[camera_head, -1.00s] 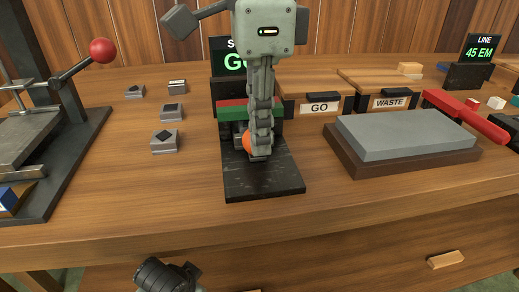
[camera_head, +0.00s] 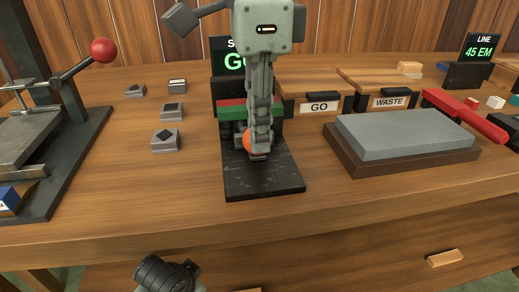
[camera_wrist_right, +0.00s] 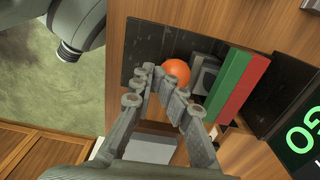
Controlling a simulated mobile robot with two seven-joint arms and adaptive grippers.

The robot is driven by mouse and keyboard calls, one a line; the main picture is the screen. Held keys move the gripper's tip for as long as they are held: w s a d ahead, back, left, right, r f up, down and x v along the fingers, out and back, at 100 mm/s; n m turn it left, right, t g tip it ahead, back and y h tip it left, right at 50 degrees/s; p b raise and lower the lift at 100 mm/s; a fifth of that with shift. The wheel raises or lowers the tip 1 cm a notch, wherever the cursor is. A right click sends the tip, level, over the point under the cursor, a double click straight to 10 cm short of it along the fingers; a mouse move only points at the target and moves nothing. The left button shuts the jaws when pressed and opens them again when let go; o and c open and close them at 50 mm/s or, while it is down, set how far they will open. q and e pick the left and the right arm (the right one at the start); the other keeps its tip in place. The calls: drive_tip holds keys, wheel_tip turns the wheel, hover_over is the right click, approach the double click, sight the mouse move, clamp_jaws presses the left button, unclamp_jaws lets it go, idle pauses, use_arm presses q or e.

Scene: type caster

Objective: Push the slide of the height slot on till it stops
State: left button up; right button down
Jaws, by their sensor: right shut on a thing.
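The height slot gauge stands mid-bench, with a black base plate (camera_head: 262,184), a green-and-red bar (camera_head: 236,111) and a screen reading GO behind it, partly hidden by my right arm. An orange round knob (camera_head: 246,141) is low at the front of the bar; it also shows in the right wrist view (camera_wrist_right: 175,71). My right gripper (camera_head: 259,150) points down over the plate and is shut on the knob, its fingers hiding part of it. In the right wrist view a grey block (camera_wrist_right: 204,74) sits between knob and bar. My left gripper does not show.
Several small type blocks (camera_head: 166,140) lie left of the gauge. A lever press with a red ball (camera_head: 102,50) stands far left. GO (camera_head: 319,107) and WASTE (camera_head: 390,102) trays are behind right. A grey stone (camera_head: 405,134) on a dark base lies right, with a red-handled tool behind.

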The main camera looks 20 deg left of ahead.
drive_tip(key=shift+w+a+r, duration=0.15)
drive_tip(key=shift+w, duration=0.25)
drive_tip(key=shift+w+a+r+p, duration=0.1)
drive_tip(key=shift+a+r+p, duration=0.05)
drive_tip(key=shift+r+p, duration=1.7)
drive_tip(key=shift+r, duration=0.5)
drive_tip(key=shift+a+r+p, duration=0.1)
drive_tip(key=shift+r+p, duration=0.8)
drive_tip(key=shift+r, duration=0.15)
drive_tip(key=shift+r+p, duration=0.6)
drive_tip(key=shift+r, duration=1.95)
